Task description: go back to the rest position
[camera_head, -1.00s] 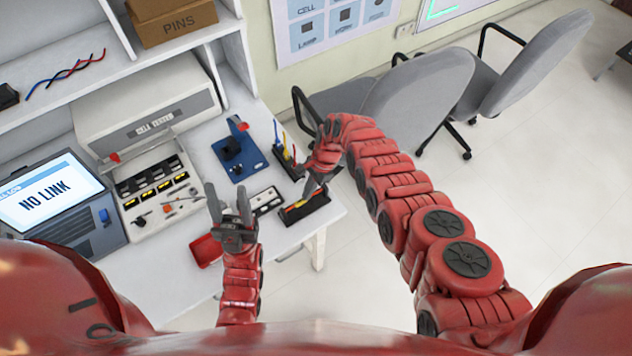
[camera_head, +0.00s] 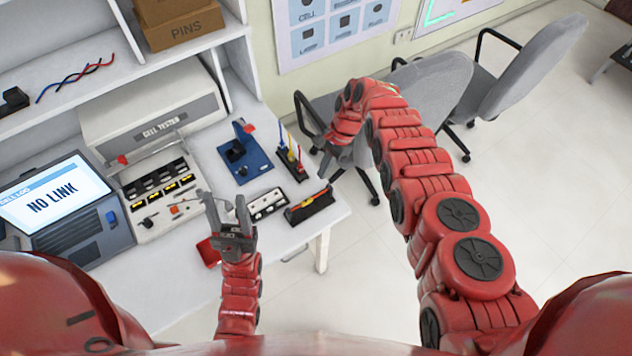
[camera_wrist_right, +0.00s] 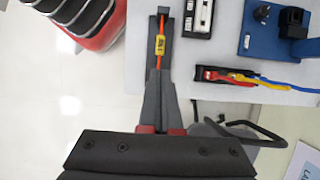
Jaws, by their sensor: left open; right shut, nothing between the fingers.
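My left gripper (camera_head: 224,198) is open and empty, its fingers pointing up over the front of the bench, near a red tray (camera_head: 208,252). My right gripper (camera_head: 326,168) is shut and empty, just off the right edge of the bench in the head view. In the right wrist view its closed fingers (camera_wrist_right: 160,80) point toward a black holder (camera_wrist_right: 164,10) with an orange and yellow piece (camera_wrist_right: 161,44) in it. The same holder (camera_head: 310,209) lies on the bench's right front corner in the head view, apart from the gripper.
Grey chairs (camera_head: 430,90) stand behind my right arm.

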